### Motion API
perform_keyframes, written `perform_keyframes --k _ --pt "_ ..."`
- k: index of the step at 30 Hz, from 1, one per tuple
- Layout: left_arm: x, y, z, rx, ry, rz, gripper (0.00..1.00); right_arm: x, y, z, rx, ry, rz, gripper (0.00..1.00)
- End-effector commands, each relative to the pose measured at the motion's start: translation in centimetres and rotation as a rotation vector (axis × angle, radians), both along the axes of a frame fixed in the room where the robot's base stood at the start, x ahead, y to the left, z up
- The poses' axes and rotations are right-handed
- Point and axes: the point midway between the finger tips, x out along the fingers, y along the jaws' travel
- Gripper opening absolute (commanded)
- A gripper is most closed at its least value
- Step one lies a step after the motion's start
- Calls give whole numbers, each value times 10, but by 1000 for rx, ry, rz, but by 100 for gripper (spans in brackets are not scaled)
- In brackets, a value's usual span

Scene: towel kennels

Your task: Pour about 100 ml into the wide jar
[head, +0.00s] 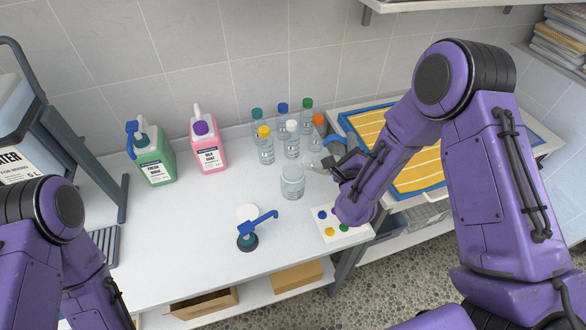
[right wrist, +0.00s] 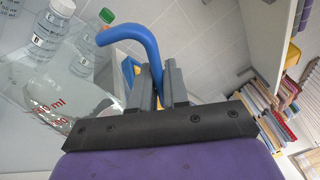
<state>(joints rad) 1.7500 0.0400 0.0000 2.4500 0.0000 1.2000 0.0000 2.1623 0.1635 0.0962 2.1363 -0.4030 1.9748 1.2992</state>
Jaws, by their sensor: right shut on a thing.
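The wide jar (head: 292,184) is clear and stands open on the white table, in front of the small bottles. My right gripper (head: 340,168) is just right of the jar and above the table. It is shut on the blue handle (right wrist: 132,38) of a clear measuring jug (head: 313,161). The jug, with red ml marks, also shows in the right wrist view (right wrist: 55,92). Its body is beside and behind the jar in the head view. I cannot tell how much liquid is in it. My left gripper is out of view; only my left arm shows.
Several capped bottles (head: 266,152) stand behind the jar. A green jug (head: 155,165) and a pink jug (head: 208,157) stand at the back left. A blue-spouted pump (head: 250,232) and a dotted card (head: 327,222) are near the front. The left-middle table is clear.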

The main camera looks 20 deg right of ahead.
Motion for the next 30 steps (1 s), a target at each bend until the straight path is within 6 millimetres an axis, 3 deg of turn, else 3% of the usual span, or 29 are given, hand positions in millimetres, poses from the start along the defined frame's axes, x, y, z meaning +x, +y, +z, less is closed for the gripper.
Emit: perform_keyframes --k 30 --pt "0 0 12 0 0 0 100 3 8 11 -86 23 -2 0"
